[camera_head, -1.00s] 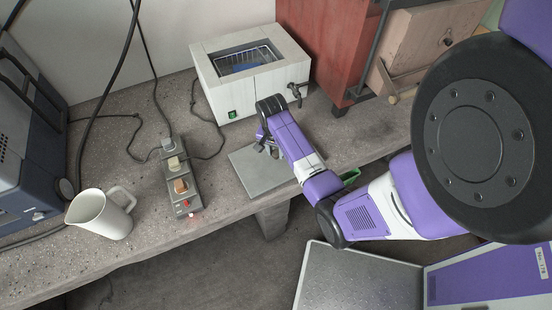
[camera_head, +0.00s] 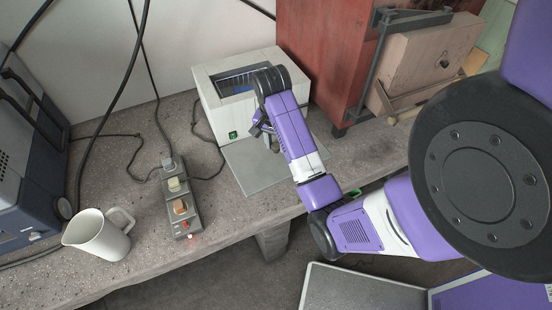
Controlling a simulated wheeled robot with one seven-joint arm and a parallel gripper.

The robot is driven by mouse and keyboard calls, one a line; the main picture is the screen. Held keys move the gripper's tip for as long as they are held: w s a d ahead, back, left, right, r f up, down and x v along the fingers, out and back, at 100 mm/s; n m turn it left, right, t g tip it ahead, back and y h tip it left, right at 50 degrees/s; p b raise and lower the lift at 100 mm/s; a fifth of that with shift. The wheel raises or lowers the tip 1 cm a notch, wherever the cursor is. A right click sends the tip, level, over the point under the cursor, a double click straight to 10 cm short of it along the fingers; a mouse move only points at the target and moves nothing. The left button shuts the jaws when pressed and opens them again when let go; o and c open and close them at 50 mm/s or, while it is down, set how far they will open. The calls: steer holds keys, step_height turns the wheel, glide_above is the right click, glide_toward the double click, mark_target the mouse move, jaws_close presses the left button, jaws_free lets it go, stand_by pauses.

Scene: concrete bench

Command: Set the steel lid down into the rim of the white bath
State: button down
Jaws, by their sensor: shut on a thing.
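The steel lid (camera_head: 243,172) is a flat grey square plate. It appears level, just in front of the white bath, below its opening in the picture. My gripper (camera_head: 270,143) is over the lid and shut on it, near the plate's middle; the arm hides the exact grip and the lid's right part. The white bath (camera_head: 219,108) is a box at the back of the bench with an open rectangular top and a wire basket inside. My wrist covers the right part of the bath's opening and front. The gap between lid and bench is hard to judge.
A power strip (camera_head: 180,208) with plugs and cables lies left of the lid. A white mug (camera_head: 96,236) stands at the front left. A blue-grey device (camera_head: 25,165) is at far left. A red cabinet (camera_head: 325,60) stands close right of the bath.

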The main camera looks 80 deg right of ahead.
mark_target(274, 144)
step_height(274, 144, up, 4)
steer(key=shift+r+p, duration=0.25)
steer(key=shift+p, duration=1)
steer(key=shift+w+a, duration=0.1)
steer(key=shift+w+r, duration=0.15)
steer(key=shift+w, duration=0.15)
